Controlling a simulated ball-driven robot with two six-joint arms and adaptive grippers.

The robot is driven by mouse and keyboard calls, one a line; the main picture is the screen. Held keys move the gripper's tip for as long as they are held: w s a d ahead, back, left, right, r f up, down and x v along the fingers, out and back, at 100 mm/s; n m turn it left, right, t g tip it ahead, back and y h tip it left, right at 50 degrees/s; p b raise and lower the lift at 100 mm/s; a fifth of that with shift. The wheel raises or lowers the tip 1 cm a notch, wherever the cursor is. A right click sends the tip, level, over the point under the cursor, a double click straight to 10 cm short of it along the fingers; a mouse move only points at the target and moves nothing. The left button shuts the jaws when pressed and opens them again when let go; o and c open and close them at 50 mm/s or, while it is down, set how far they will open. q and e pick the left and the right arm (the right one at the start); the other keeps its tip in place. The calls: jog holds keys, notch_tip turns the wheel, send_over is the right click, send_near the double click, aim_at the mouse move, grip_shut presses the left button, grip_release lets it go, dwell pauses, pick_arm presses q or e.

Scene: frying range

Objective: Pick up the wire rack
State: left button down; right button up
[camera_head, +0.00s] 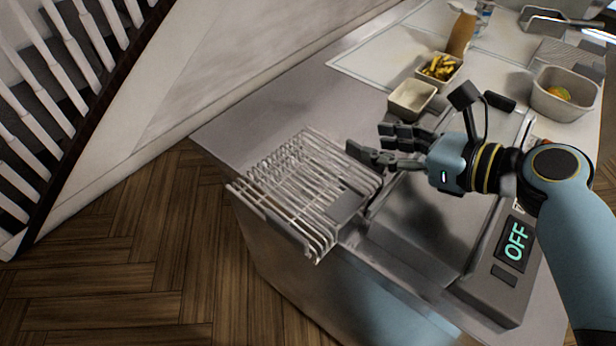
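The wire rack (290,185), a pale metal frame of parallel bars, is at the left end of the steel counter. Its near end reaches out past the counter's edge over the floor. My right gripper (369,143) comes in from the right, just beyond the rack's upper right side. Its dark fingers point left and look spread, with nothing seen between them. The lower fingertip is close to the rack's corner; I cannot tell whether it touches. My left gripper is not in view.
A fryer (425,215) with a panel reading OFF (515,241) stands right of the rack. Bare counter (260,110) lies behind the rack.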

aim_at(353, 142)
jog(key=x, duration=0.5)
jog(key=shift+w+a+f, duration=0.15)
jog(key=shift+a+f, duration=0.15)
jog(key=shift+d, duration=0.1)
grip_shut()
